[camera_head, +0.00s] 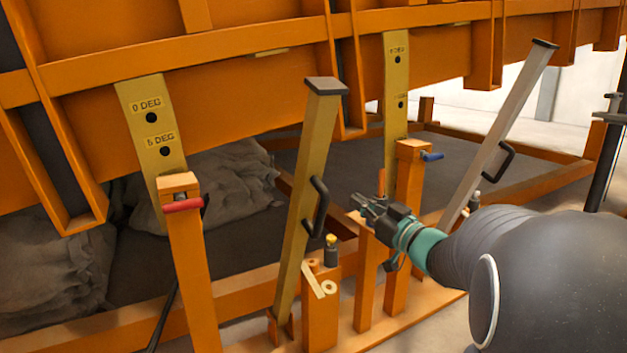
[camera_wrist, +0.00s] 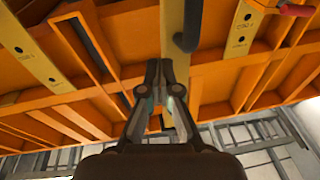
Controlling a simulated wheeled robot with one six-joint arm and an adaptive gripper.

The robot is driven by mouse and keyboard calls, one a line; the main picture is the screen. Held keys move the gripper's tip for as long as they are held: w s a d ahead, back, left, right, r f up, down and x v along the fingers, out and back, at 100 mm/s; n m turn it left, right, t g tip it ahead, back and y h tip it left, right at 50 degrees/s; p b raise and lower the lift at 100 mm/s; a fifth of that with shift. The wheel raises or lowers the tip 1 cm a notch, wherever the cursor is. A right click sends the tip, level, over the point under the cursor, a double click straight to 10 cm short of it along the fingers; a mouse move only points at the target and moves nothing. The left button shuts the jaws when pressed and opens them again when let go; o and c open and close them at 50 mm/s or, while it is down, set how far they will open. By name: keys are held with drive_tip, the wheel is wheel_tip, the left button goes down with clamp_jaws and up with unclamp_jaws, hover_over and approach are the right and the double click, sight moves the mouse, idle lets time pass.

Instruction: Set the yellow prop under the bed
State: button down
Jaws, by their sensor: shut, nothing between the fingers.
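The yellow prop (camera_head: 308,190) is a square post with a dark cap and a black handle (camera_head: 317,205). It leans to the right in the head view, its foot in an orange bracket (camera_head: 281,328) and its cap in front of the bed's side. I cannot tell whether the cap touches the bed. The orange tilting bed (camera_head: 240,95) spans the top. My gripper (camera_head: 360,203) is shut and empty, right of the handle and apart from it in the head view. In the wrist view, the prop (camera_wrist: 172,30) and its handle (camera_wrist: 187,28) are just beyond my fingertips (camera_wrist: 160,66).
A grey prop (camera_head: 500,135) leans at the right. Orange posts carry a red-handled pin (camera_head: 183,205) and a blue-handled pin (camera_head: 432,156) beside hole plates marked in degrees. Sacks (camera_head: 215,190) lie behind.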

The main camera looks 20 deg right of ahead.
drive_tip(key=shift+s+a+r+y, duration=0.15)
drive_tip(key=shift+s+a+y, duration=0.2)
drive_tip(key=shift+a+y, duration=0.3)
